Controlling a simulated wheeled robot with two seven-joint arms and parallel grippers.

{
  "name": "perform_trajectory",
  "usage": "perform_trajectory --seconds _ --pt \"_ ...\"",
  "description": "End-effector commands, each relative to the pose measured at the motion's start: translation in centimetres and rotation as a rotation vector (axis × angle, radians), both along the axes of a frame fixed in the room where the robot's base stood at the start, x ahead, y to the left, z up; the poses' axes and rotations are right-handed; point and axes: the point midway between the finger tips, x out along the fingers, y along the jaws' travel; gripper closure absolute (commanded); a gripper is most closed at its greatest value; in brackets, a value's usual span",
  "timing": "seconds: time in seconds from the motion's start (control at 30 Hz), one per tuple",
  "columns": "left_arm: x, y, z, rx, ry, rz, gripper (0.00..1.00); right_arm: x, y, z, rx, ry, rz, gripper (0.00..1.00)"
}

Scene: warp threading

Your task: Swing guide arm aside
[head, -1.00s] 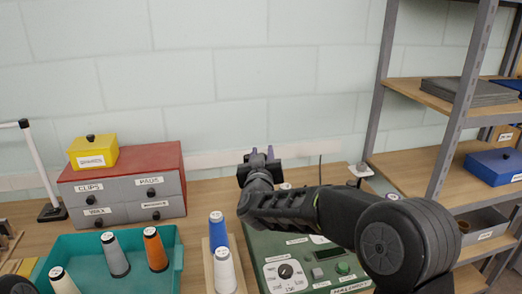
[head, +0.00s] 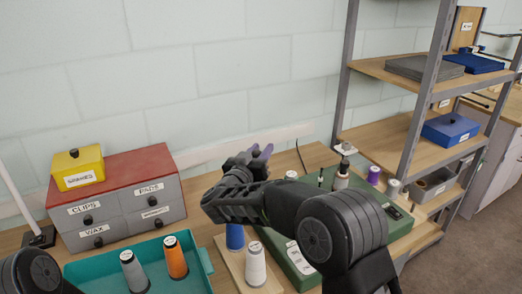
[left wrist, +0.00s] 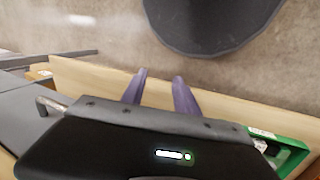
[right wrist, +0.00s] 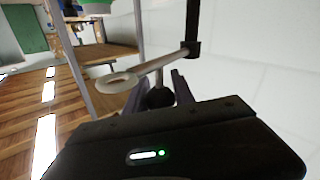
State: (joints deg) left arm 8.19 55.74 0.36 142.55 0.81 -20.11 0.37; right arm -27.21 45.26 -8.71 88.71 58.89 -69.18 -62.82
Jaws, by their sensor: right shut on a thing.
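My right gripper (head: 262,152) is raised above the bench, with its fingers pointing toward the wall. In the right wrist view my right gripper (right wrist: 158,88) is shut on the dark round knob (right wrist: 160,97) of the guide arm. The guide arm (right wrist: 160,64) is a pale bar with a ring at its left end, joined by a black collar to a black upright post (right wrist: 193,20). In the head view I cannot make out the guide arm behind my gripper. My left gripper (left wrist: 160,90) is open and empty in the left wrist view; its fingers are outside the head view.
The green machine box (head: 288,262) is partly hidden beneath my right arm. White (head: 255,264) and blue (head: 235,237) cones stand left of it. A teal tray (head: 205,262) with cones, a drawer unit (head: 122,198) and a metal shelf (head: 425,85) flank the area.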

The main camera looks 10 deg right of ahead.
Motion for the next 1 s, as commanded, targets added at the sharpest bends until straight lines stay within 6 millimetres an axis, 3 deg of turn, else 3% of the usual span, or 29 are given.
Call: perform_trajectory --seconds 0.27,0.3,0.53,0.83,1.0 --pt "0.0 0.0 0.0 0.0 0.0 0.0 0.64 0.0 0.1 0.1 0.001 -0.001 0.003 1.0" --pt "0.0 0.0 0.0 0.0 0.0 0.0 0.64 0.0 0.1 0.1 0.002 -0.002 0.003 0.67" --pt "0.0 0.0 0.0 0.0 0.0 0.0 0.64 0.0 0.1 0.1 0.001 -0.002 0.002 0.49" --pt "0.0 0.0 -0.1 0.0 0.0 0.0 0.64 -0.1 0.2 0.0 0.001 0.0 0.003 0.48" --pt "0.0 -0.1 -0.7 -0.002 -0.003 0.0 0.64 -1.3 1.0 -0.1 0.001 -0.002 0.003 0.48"
